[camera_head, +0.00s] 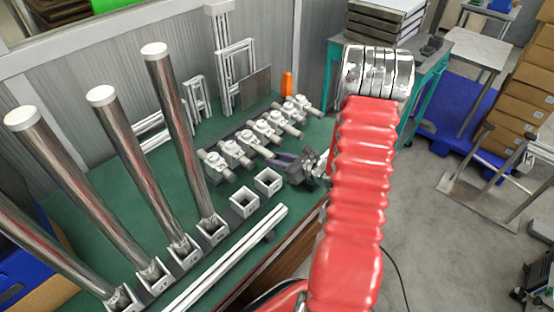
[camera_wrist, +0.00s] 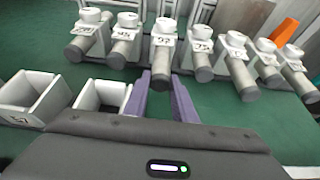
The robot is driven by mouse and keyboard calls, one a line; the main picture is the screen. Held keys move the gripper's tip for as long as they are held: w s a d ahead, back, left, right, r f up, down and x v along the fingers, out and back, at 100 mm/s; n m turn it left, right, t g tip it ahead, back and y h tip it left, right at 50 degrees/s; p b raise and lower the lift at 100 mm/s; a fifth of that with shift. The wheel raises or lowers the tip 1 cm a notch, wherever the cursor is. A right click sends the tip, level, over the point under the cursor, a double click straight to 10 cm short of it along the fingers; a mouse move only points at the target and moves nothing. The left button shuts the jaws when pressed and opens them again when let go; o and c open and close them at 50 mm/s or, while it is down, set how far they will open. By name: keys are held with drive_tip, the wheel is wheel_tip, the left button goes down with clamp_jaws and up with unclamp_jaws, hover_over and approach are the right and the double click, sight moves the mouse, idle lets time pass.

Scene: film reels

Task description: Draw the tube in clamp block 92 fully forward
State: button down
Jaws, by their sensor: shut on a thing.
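Several pale clamp blocks stand in a row on the green bench, each with a number label and a grey tube through it. Block 92 (camera_wrist: 165,27) is in the middle left of the row in the wrist view; its label is small but seems to read 92. Its tube (camera_wrist: 159,58) points toward me, with its grey end showing. My gripper (camera_wrist: 162,79) has its purple fingers on both sides of that tube end, shut on it. In the head view my gripper (camera_head: 272,157) reaches the row from the right; the tube is hard to make out there.
Two empty square sockets (camera_head: 244,201) stand beside the row. Tall steel tubes (camera_head: 180,130) lean in holders at the left. White rails (camera_head: 230,260) lie along the bench's front edge. An orange bottle (camera_head: 287,83) stands at the back. Neighbouring tubes (camera_wrist: 203,66) sit close to my fingers.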

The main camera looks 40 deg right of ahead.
drive_tip(key=c, duration=1.5)
unclamp_jaws()
drive_tip(key=shift+o, duration=0.2)
drive_tip(key=shift+s, duration=0.15)
drive_tip(key=v, duration=1.3)
drive_tip(key=shift+s, duration=0.35)
